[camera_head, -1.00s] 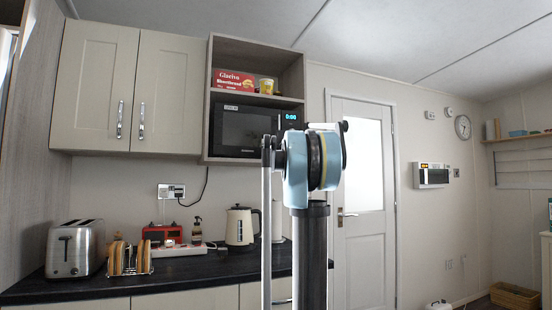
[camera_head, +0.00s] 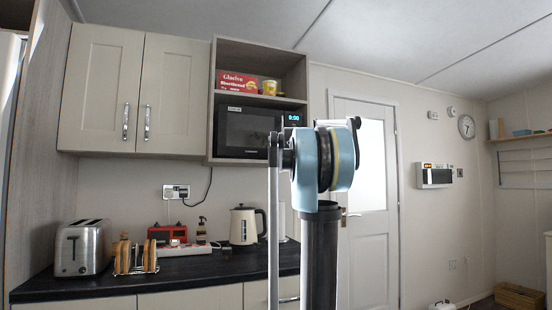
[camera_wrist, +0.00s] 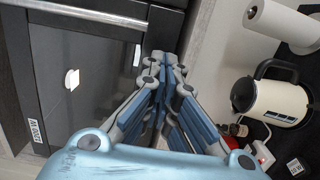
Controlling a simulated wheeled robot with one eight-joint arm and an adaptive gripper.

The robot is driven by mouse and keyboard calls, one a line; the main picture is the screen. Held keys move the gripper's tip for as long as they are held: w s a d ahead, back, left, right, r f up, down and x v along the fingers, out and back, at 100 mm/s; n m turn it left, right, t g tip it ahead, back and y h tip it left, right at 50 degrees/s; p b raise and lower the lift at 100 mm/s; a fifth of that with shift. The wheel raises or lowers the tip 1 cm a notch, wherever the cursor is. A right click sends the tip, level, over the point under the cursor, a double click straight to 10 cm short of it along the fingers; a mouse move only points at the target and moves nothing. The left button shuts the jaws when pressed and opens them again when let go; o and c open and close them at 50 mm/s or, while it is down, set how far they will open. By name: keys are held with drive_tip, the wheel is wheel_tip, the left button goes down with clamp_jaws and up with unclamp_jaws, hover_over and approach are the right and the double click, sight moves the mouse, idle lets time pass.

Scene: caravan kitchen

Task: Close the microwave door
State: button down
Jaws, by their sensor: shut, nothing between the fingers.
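The microwave (camera_head: 247,128) sits in an open cupboard niche, with a dark window, a label at its upper left and a lit 0:00 display. My arm covers its lower right part in the head view. Its dark front (camera_wrist: 85,85) fills the left of the wrist view, with a label and a silver bar across the top. Its door looks flush or nearly so; I cannot tell whether it is fully shut. My gripper (camera_wrist: 166,62) is shut and empty, its tips close beside the microwave front's edge; contact is unclear. It is hidden in the head view.
A red shortbread box (camera_head: 237,81) and a yellow tub stand on the shelf above. The counter below holds a toaster (camera_head: 82,248), a toast rack, a red appliance and a cream kettle (camera_head: 243,225). A paper roll (camera_wrist: 282,24) shows at right in the wrist view.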

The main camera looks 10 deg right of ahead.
drive_tip(key=s+d, duration=0.2)
drive_tip(key=s, duration=0.6)
drive_tip(key=shift+s+f, duration=0.15)
drive_tip(key=shift+s, duration=0.15)
drive_tip(key=shift+a, duration=0.1)
